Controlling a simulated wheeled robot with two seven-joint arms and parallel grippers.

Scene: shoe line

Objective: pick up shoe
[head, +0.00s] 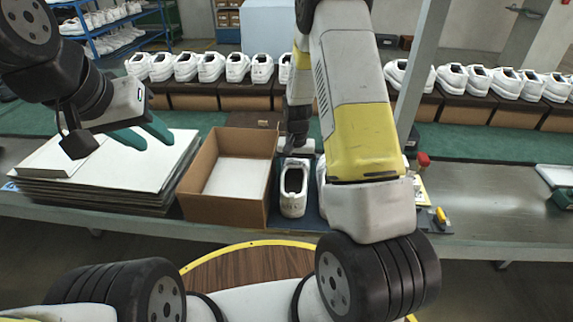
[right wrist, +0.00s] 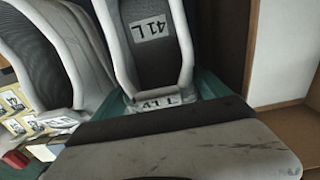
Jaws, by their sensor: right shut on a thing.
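A white shoe (head: 293,203) stands on a dark blue mat (head: 312,218) to the right of the open cardboard box. In the right wrist view the shoe (right wrist: 112,42) carries "41 L" labels inside and at its heel. My right gripper (right wrist: 165,92) is shut on this shoe, with teal fingers at either side of its heel. In the head view its fingers are mostly hidden. A second white shoe (right wrist: 72,50) is beside it, mostly hidden behind my right arm in the head view. My left gripper (head: 143,135) is open and empty above the stacked sheets.
The cardboard box (head: 204,207) is open, with white inside. A stack of flat sheets (head: 120,175) lies left of it. A row of white shoes (head: 211,67) stands on boxes behind the table. A red knob (head: 423,159) stands right of my arm. The right tabletop (head: 490,190) is mostly clear.

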